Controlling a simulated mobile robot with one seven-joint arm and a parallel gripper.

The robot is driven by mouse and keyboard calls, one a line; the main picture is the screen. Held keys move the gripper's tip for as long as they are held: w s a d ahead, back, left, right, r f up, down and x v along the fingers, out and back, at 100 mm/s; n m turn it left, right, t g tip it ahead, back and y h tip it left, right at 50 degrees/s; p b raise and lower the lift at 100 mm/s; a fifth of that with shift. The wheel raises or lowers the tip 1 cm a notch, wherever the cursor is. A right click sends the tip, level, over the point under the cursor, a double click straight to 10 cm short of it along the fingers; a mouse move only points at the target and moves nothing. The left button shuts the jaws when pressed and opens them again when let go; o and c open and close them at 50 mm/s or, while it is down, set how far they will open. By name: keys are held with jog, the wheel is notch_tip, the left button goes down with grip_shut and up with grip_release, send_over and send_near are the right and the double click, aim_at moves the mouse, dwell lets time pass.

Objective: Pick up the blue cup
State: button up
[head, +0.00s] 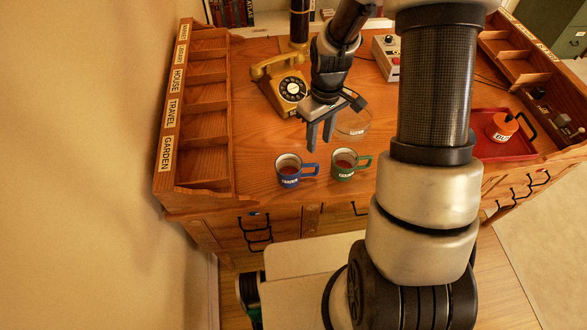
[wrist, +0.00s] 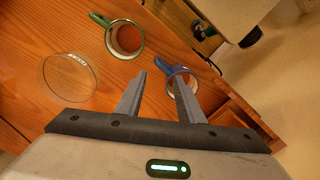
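The blue cup (head: 289,171) stands upright on the wooden desk near its front edge, with its handle to the right in the head view. It has a white inside, reddish-brown contents and a small label. In the wrist view the blue cup (wrist: 187,78) shows beyond my fingers, partly hidden by one fingertip. My gripper (head: 319,148) points down, above and behind the cups in the head view. Its fingers (wrist: 170,70) are apart, with nothing held between them.
A green cup (head: 344,164) stands just right of the blue one. A clear glass dish (head: 353,123) lies behind it. A yellow telephone (head: 281,84) stands at the back left. A red tray (head: 506,146) with an orange pot (head: 502,126) is at the right. Labelled wooden compartments (head: 205,100) line the left side.

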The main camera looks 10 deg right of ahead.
aim_at(315, 166)
jog(key=f+b, duration=0.9)
jog(key=f, duration=0.6)
jog(key=shift+a+f+b, duration=0.15)
jog(key=shift+a+b, duration=0.05)
jog(key=shift+b, duration=0.2)
jog(key=shift+s, duration=0.1)
grip_shut()
